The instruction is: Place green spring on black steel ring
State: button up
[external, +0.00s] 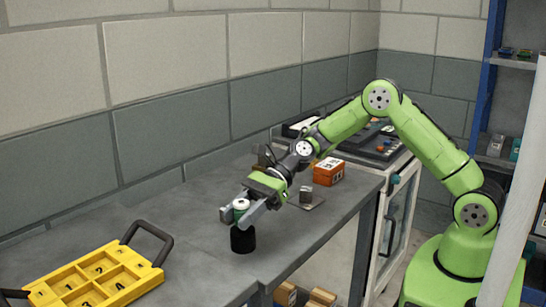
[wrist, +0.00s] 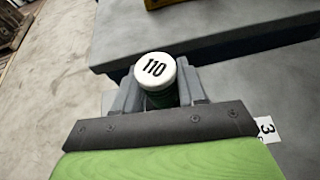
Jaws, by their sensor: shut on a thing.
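The green spring (external: 241,215) has a white top, which reads "110" in the wrist view (wrist: 155,70). My gripper (external: 246,211) is shut on the spring, with one finger on each side of it, and holds it upright. In the external view a short black cylinder, which looks like the black steel ring (external: 243,240), stands on the grey bench directly below the spring. I cannot tell whether the spring touches it. The ring is hidden in the wrist view.
A yellow tray (external: 147,279) with numbered compartments and black handles lies at the bench's front left. An orange box (external: 328,171) and a small metal piece on a plate (external: 306,195) stand behind my gripper. The bench (external: 185,215) is clear left of it.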

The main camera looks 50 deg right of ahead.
jog(key=shift+f, duration=0.85)
jog(key=shift+r, duration=0.15)
jog(key=o, duration=1.1)
